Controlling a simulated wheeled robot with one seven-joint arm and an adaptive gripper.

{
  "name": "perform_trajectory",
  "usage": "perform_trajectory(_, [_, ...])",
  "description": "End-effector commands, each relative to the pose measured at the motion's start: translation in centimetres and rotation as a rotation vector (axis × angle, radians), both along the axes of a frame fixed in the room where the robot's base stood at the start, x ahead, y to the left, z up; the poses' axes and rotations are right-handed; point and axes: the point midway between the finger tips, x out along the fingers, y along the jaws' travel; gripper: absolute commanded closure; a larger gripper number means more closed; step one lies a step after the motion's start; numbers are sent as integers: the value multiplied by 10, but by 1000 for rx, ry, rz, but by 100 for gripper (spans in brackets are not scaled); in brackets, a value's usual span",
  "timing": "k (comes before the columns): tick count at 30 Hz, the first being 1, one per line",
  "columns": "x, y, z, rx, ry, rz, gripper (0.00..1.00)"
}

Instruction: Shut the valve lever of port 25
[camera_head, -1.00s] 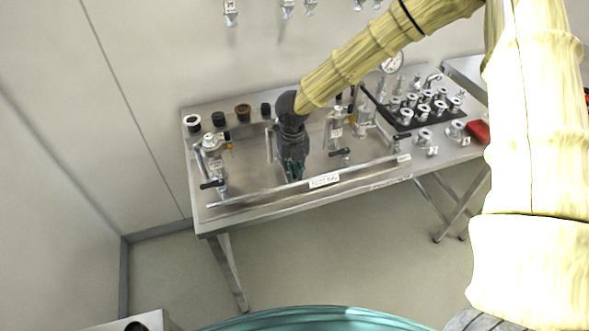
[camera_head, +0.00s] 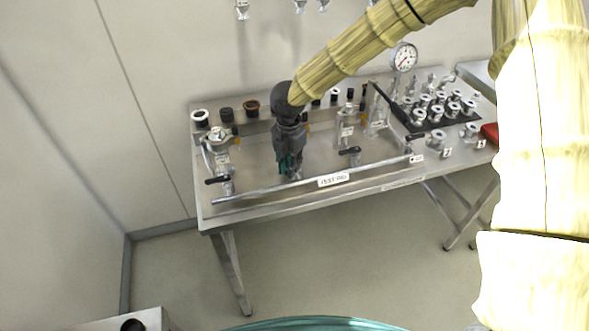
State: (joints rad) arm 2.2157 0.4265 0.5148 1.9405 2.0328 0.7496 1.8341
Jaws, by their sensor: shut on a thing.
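My gripper (camera_head: 290,170) points down over the middle of the test rig, with teal finger pads. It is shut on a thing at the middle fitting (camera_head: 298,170). The held part itself is hidden by the fingers, so I cannot make out a lever there. A black valve lever (camera_head: 217,180) shows on the left fitting. Another black valve lever (camera_head: 349,151) shows on the right fitting. The port labels on the rig are too small to read, so I cannot tell which is port 25.
A metal rail with a TEST RIG label (camera_head: 334,180) runs along the front of the steel table (camera_head: 222,223). Several caps (camera_head: 226,115) line the back. A pressure gauge (camera_head: 403,57) and a dark tray of fittings (camera_head: 461,126) are on the right. Floor in front is clear.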

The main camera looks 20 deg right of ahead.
Motion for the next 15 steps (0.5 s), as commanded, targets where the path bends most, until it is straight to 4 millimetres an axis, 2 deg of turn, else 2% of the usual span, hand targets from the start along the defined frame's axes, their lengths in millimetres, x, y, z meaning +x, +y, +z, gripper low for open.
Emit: perform_trajectory(15, [19, 9, 0, 0, -5, -462, 100])
